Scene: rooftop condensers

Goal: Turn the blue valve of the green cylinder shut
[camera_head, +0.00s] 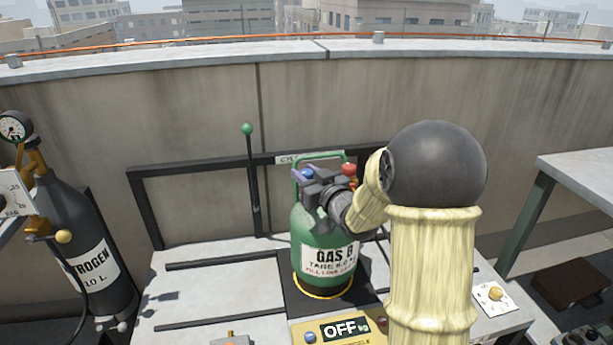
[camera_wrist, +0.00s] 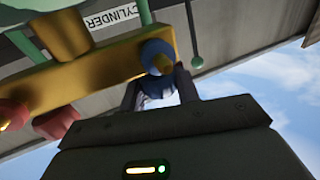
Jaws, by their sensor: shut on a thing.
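The green cylinder (camera_head: 311,235), labelled GAS, stands upright on a dark pad on the bench. Its blue valve (camera_head: 307,174) is at the left of its top and its red valve (camera_head: 349,169) at the right. In the wrist view the blue valve (camera_wrist: 157,55) sits at the end of a yellow valve body (camera_wrist: 95,75). My gripper (camera_head: 304,184) reaches in from the right over the cylinder's top. In the wrist view my gripper (camera_wrist: 160,92) has its two fingers closed around the blue valve. The fingertips are partly hidden behind it.
A dark nitrogen cylinder (camera_head: 78,255) with a gauge stands at the left. A scale display (camera_head: 346,329) reading OFF is at the bench front. A black lever (camera_head: 253,180) with a green knob rises behind the bench. A grey table (camera_head: 580,180) is at the right.

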